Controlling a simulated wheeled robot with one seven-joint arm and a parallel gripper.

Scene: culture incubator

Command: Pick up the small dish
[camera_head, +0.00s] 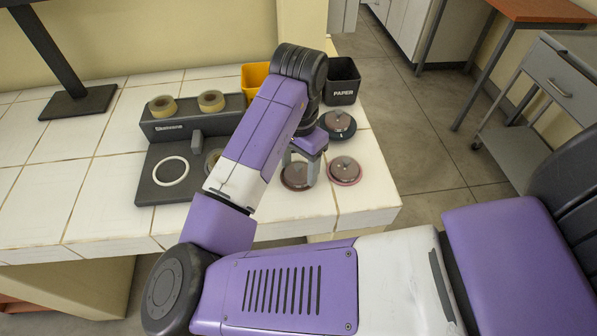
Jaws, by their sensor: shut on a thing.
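Three round reddish-brown dishes are on the right end of the white tiled bench. One dish (294,178) is at the fingertips of my gripper (301,172), which points down and is shut on it by its sides. The fingers and wrist cover part of this dish, and I cannot tell whether it is clear of the tiles. A second dish (345,171) lies just to its right, apart from the fingers. A third dish (338,125), with a dark rim, is behind them, partly hidden by my wrist.
A dark device (160,131) with two tape-like rolls on top and a white ring (171,171) on its base stands left of my arm. A black bin (343,83) marked PAPER and a yellow bin (254,76) are behind. The bench's right edge is close to the dishes.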

